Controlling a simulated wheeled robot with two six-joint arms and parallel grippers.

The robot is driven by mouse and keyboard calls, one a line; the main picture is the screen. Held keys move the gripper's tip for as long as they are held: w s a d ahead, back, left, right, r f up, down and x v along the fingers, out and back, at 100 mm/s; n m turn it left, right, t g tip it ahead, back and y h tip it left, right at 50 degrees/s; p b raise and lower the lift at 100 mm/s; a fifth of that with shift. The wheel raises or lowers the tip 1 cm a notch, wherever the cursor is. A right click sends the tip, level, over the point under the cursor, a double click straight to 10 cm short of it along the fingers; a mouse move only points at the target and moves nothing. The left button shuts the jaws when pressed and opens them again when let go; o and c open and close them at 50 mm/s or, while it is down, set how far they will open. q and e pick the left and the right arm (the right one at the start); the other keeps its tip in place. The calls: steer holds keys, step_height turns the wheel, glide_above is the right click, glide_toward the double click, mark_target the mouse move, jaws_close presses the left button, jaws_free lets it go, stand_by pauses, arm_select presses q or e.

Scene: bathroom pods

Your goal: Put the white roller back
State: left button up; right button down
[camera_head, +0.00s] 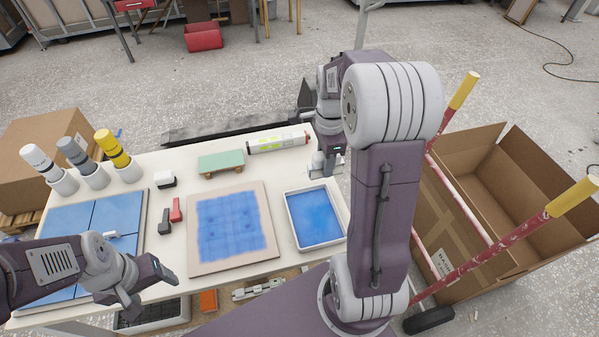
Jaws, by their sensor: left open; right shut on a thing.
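My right gripper (328,162) is at the table's right edge, just behind the blue tray (291,222). It is shut on a small whitish thing (317,165), mostly hidden by the gripper; I cannot tell for sure that it is the white roller. My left gripper (150,291) is open and empty over the table's front left. At the table's back left stand a white-topped cylinder (36,157), a grey one (73,151) and a yellow one (112,148), each tilted in a white cup.
A board with a blue patch (198,258) lies mid-table. Behind it are a green-topped block (221,160) and a white tube (265,143). Blue panels (123,213) lie at left. A red-railed cart with an open carton (515,185) stands at right.

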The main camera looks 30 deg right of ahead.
steer(key=w+a+f, duration=0.1)
steer(key=w+f, duration=0.1)
steer(key=w, duration=0.1)
steer(key=w+a+f, duration=0.1)
steer(key=w+f, duration=0.1)
steer(key=w, duration=0.1)
steer(key=w+a+f+p, duration=0.1)
steer(key=w+f, duration=0.1)
steer(key=w, duration=0.2)
step_height(320, 180, down, 4)
steer(key=shift+s, duration=0.1)
steer(key=shift+d+f, duration=0.1)
steer(key=c, duration=0.9)
jaws_free()
steer(key=shift+f, duration=0.1)
